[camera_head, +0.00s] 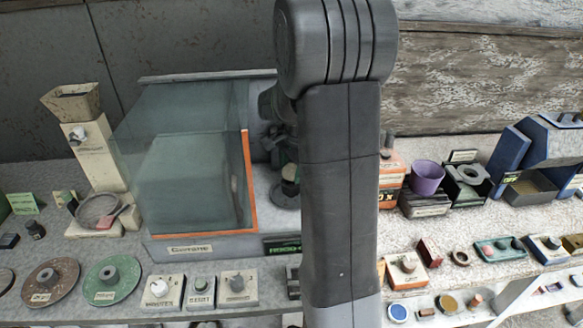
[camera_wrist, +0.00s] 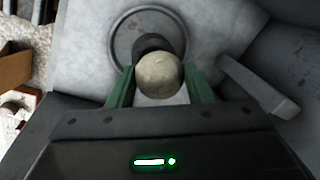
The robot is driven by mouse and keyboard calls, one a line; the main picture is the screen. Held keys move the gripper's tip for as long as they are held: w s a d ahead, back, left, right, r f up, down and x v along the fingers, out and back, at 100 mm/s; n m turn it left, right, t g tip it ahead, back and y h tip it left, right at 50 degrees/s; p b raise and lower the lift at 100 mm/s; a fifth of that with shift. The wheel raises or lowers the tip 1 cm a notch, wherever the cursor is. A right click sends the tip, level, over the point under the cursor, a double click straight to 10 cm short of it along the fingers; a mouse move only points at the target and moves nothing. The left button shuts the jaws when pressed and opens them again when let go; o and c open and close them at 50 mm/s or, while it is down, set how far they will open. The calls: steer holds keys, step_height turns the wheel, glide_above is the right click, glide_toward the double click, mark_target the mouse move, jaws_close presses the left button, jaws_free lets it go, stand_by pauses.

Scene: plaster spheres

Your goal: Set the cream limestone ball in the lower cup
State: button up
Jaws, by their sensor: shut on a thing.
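The cream ball (camera_wrist: 159,76) sits between the two green fingers of my gripper (camera_wrist: 159,70), which is shut on it. A dark post or cup (camera_wrist: 150,43) shows just beyond the ball, standing on a round grey base (camera_wrist: 122,38). The ball hides part of the dark piece, and I cannot tell whether they touch. My arm hides much there. I cannot tell which piece is the lower cup.
A glass case with an orange edge (camera_head: 247,180) stands close to the left of the ball. Labelled blocks (camera_head: 162,292) line the front. A grey bar (camera_wrist: 255,85) lies right of my gripper.

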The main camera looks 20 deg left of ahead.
steer(key=shift+b+x, duration=0.6)
steer(key=shift+x, duration=0.4)
steer(key=o, duration=1.1)
steer(key=shift+s+d, duration=0.1)
steer(key=shift+d, duration=0.05)
steer(key=shift+c, duration=0.2)
steer(key=shift+r, duration=0.1)
steer(key=shift+a+p+v, duration=0.15)
steer(key=shift+p+v, duration=0.65)
steer(key=shift+v, duration=0.15)
steer(key=shift+a+p+v, duration=0.2)
steer(key=shift+p+v, duration=0.55)
steer(key=shift+v, duration=0.2)
